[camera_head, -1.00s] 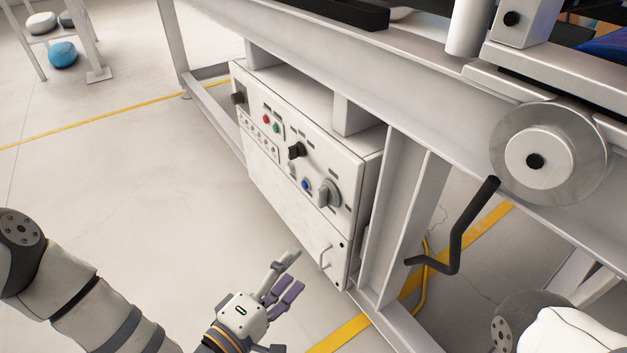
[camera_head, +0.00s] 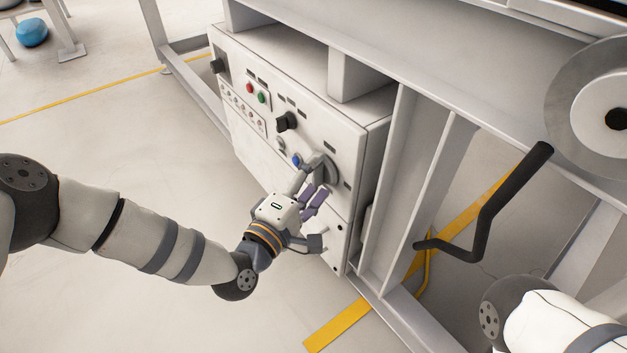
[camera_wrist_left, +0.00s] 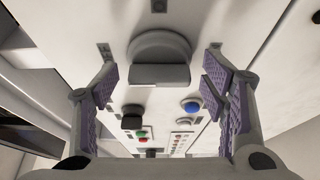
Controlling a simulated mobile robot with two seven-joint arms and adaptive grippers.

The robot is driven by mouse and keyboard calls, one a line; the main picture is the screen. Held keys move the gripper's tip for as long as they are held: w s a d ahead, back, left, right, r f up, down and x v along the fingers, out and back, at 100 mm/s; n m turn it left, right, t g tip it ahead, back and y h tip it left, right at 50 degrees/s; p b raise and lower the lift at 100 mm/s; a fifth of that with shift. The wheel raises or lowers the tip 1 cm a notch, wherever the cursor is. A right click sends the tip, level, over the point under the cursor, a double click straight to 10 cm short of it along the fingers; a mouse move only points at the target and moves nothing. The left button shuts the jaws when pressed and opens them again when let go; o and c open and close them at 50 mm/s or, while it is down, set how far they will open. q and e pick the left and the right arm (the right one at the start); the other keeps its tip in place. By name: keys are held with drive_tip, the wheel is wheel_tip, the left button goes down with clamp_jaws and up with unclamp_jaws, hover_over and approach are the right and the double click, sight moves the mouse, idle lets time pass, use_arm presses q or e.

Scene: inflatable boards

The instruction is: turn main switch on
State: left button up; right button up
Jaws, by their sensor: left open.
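The control box (camera_head: 268,150) is a white cabinet fixed under the machine frame. Its large grey rotary switch (camera_head: 327,168) sits at the right end of the panel, partly hidden by my fingers. My left gripper (camera_head: 310,190) is open in front of this switch. In the left wrist view the grey switch (camera_wrist_left: 160,62) lies ahead between the spread purple-padded fingers (camera_wrist_left: 165,95). Its grip bar runs across the picture, and I see no finger closed on it. The right gripper is out of view.
A blue button (camera_wrist_left: 191,107), a black knob (camera_head: 287,121), and red (camera_head: 250,87) and green (camera_head: 261,97) buttons are on the panel. A black crank handle (camera_head: 490,210) and frame posts stand right of the box. The floor at left is open.

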use_arm(q)
drive_tip(key=shift+c, duration=0.3)
drive_tip(key=c, duration=1.1)
